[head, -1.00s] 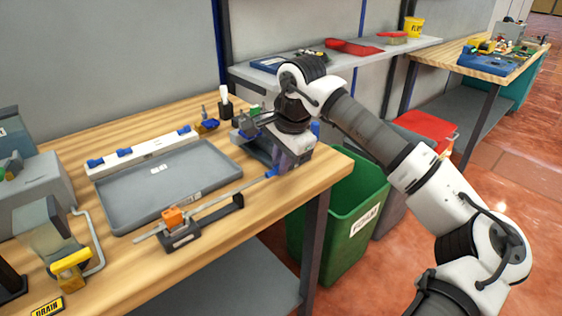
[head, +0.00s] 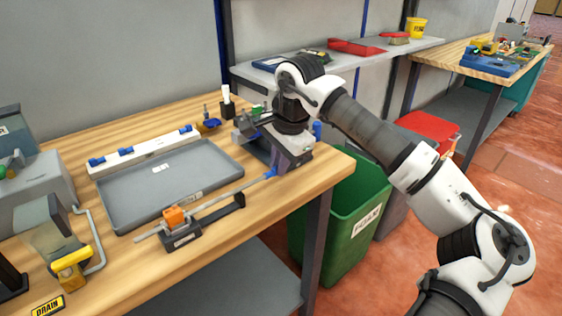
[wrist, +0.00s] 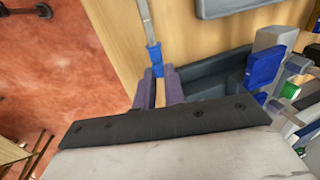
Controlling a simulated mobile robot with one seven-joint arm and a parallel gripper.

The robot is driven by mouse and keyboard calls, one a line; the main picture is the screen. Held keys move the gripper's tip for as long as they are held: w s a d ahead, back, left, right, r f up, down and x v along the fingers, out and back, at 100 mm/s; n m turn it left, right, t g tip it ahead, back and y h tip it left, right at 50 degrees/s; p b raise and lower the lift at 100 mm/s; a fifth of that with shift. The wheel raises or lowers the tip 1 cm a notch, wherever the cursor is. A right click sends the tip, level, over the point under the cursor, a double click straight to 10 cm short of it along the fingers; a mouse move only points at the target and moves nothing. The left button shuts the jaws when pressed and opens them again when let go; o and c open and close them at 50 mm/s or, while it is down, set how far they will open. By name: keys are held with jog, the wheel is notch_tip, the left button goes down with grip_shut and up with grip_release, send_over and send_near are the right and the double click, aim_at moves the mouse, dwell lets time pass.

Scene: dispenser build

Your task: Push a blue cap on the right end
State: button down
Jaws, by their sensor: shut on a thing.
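A thin grey tube (head: 215,204) lies slanted across the front of the table, held in a dark holder with an orange clamp (head: 174,215). A blue cap (head: 271,172) is at its right end. In the wrist view the blue cap (wrist: 154,57) is in line with the tube (wrist: 146,22), touching or around its end. My gripper (wrist: 158,78) is shut on the cap, with its purple-grey fingers on either side. How far the tube sits inside the cap cannot be told. In the head view my gripper (head: 277,168) is at the table's right end.
A grey tray (head: 165,185) lies behind the tube, with a white strip bearing blue pieces (head: 150,148) beyond it. A dark bin (wrist: 205,82) stands close beside my gripper. A green bin (head: 340,215) is on the floor past the table's right edge.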

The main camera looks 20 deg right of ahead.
jog(key=shift+s+a, duration=0.25)
jog(key=shift+a, duration=0.4)
jog(key=c, duration=1.1)
grip_release()
jog(key=p+v, duration=0.1)
jog(key=v, duration=0.1)
jog(key=w+p+v, duration=0.1)
jog(key=v, duration=0.1)
jog(key=p+v, duration=0.1)
jog(key=v, duration=0.2)
jog(key=shift+w+a+r+p, duration=0.15)
jog(key=shift+w+a+p, duration=0.15)
jog(key=shift+a+p, duration=0.1)
dwell(0.4)
